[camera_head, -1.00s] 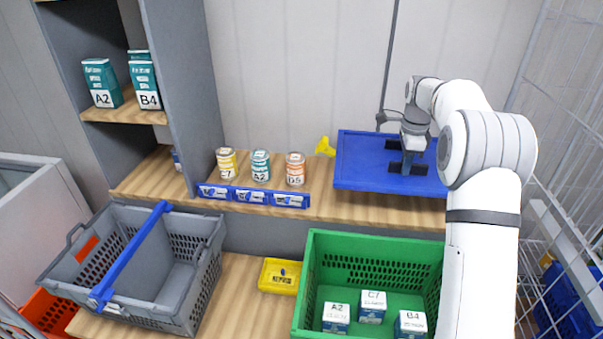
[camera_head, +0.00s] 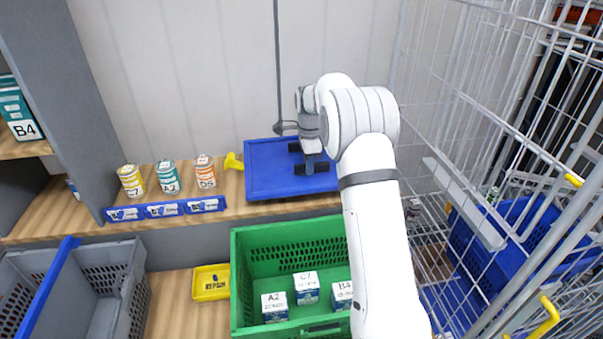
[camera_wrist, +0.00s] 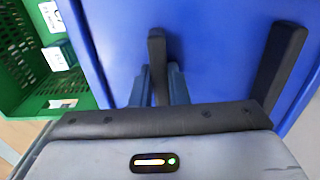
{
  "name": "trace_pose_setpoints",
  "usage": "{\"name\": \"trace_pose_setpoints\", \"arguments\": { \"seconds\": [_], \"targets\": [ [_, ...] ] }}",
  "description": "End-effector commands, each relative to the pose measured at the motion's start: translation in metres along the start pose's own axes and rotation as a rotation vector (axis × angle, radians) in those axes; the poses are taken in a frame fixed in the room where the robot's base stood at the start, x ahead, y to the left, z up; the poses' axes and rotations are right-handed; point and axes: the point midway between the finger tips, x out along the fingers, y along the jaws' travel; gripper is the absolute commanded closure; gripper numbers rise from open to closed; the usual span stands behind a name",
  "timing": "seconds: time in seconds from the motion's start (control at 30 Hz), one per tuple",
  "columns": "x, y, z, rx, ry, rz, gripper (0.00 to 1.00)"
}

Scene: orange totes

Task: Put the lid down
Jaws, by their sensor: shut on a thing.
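The blue lid (camera_head: 268,180) is a flat panel with a raised rim, over the wooden shelf at the back, tilted toward the camera. My gripper (camera_head: 311,166) is at the lid's right part and shut on it. I cannot tell whether the lid touches the shelf.
A green crate (camera_head: 240,270) with several labelled boxes stands below the shelf. Cans (camera_head: 168,178) stand left of the lid, beside a yellow object (camera_head: 233,162). A small yellow tray (camera_head: 211,283) and a grey basket (camera_head: 125,285) are at lower left. A wire cage (camera_head: 470,150) closes the right side.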

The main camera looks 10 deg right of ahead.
Motion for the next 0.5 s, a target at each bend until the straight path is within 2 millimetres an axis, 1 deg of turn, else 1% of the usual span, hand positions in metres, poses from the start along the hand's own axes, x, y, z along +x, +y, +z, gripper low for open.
{"name": "trace_pose_setpoints", "arguments": {
  "seconds": [0.13,0.33,0.5],
  "targets": [
    [0.010,0.000,0.000,0.000,0.000,-0.001,1.00],
    [0.036,0.000,-0.001,0.001,0.000,-0.001,1.00],
    [0.039,-0.001,-0.001,0.001,0.000,-0.004,1.00]
  ]
}}
